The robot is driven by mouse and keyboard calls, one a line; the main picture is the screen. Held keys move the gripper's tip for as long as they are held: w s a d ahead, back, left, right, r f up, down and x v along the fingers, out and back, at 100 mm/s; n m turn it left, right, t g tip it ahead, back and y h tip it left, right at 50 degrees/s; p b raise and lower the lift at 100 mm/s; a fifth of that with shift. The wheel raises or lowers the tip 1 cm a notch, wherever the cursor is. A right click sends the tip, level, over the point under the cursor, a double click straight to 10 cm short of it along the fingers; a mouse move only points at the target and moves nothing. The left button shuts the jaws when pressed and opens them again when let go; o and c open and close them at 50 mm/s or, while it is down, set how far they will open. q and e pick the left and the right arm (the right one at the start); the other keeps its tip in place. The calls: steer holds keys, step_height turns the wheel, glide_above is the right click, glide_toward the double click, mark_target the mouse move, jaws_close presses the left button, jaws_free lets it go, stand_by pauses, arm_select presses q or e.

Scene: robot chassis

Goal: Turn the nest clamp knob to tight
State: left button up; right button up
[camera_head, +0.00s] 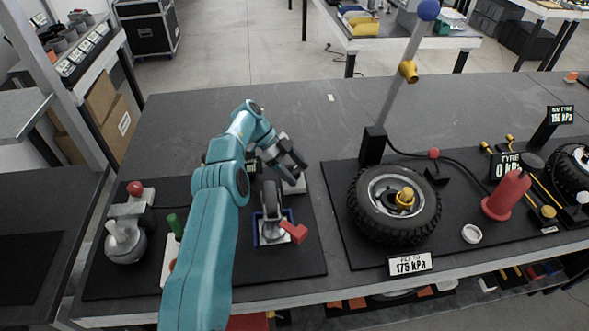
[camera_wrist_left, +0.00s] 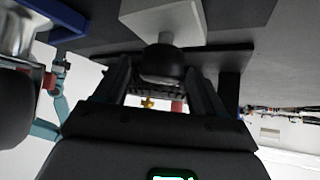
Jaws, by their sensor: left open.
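My left gripper (camera_head: 287,163) reaches over the left black mat, and its jaws are open. In the left wrist view its fingers (camera_wrist_left: 161,82) stand on either side of a dark rounded knob (camera_wrist_left: 162,65). The knob sits on a short grey stem from a pale block (camera_wrist_left: 165,18). Gaps show beside the knob. The pale block also shows in the head view (camera_head: 296,187), just under the gripper, which hides the knob there. The knob's turn setting cannot be read.
On the left mat (camera_head: 307,262) stand a grey rounded device (camera_head: 126,242) with a red ball (camera_head: 135,188) and a green-handled item (camera_head: 175,226). A large tyre (camera_head: 364,224) and a red pump-like item (camera_head: 507,194) occupy the right mat.

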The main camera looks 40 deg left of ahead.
mark_target(295, 170)
arm_select(q)
step_height(295, 170, up, 7)
steer(key=shift+f+p, duration=0.1)
steer(key=shift+p, duration=0.25)
step_height(295, 170, up, 13)
steer(key=p, duration=1.2)
steer(key=shift+r, duration=0.2)
